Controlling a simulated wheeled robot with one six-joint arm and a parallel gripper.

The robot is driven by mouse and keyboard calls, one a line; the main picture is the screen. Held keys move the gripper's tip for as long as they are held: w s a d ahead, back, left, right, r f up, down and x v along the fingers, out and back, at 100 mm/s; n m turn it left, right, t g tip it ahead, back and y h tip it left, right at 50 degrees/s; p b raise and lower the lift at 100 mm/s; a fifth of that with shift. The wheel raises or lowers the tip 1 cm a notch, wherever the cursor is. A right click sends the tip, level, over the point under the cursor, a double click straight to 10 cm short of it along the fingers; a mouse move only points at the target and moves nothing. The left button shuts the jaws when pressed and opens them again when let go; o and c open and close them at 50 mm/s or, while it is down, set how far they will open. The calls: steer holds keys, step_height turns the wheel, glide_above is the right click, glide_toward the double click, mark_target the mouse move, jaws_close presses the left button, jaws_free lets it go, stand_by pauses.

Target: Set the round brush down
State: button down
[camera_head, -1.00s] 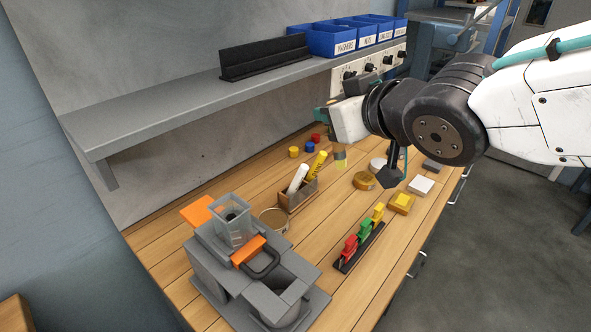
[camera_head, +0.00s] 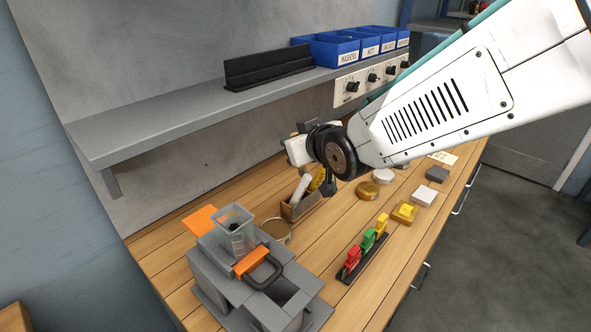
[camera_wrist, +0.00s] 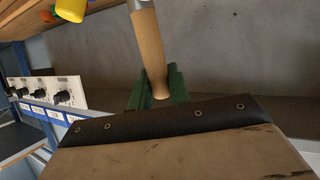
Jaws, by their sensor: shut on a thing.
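My gripper (camera_wrist: 158,92) is shut on the round brush (camera_wrist: 149,48). In the wrist view its green fingers close around the brush's light wooden handle, and a bit of grey metal shows at the top edge. The brush's bristles are outside this view. In the head view my wrist hangs above the back of the wooden bench (camera_head: 340,238), near the shelf. The fingers and the brush are hidden there behind my wrist and arm.
A small wooden holder (camera_head: 290,212) with markers stands below my wrist. A round ring (camera_head: 277,229), grey fixture (camera_head: 240,298) and rack of coloured clips (camera_head: 350,276) stand nearer. Round and square blocks lie right. Blue bins (camera_head: 332,51) and a black rack (camera_head: 268,66) sit on the shelf (camera_head: 150,125).

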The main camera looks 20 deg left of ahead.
mark_target(299, 172)
steer(key=shift+f, duration=3.85)
steer(key=shift+f, duration=0.1)
steer(key=c, duration=1.3)
jaws_free()
steer(key=shift+f, duration=0.1)
steer(key=v, duration=0.8)
steer(key=shift+w+d+f, duration=0.2)
steer(key=s+d+r+m+g+h, duration=0.1)
steer(key=d+r+m+h, duration=0.2)
steer(key=d, duration=1)
steer(key=s+d+r+m+g+h, duration=0.1)
steer(key=d+m+h, duration=0.3)
steer(key=d, duration=0.9)
steer(key=s+d+m+g+h, duration=0.1)
steer(key=s+d+g, duration=0.1)
steer(key=s+d, duration=0.2)
steer(key=s+d+r+m+g+h, duration=0.1)
steer(key=s+d+g, duration=0.1)
steer(key=s+d, duration=0.3)
steer(key=s+d+r+m+g+h, duration=0.1)
steer(key=s+d, duration=0.4)
steer(key=s, duration=0.6)
steer(key=shift+s+r+m+g, duration=0.1)
steer(key=shift+s+m+g, duration=0.25)
steer(key=shift+m+g, duration=0.2)
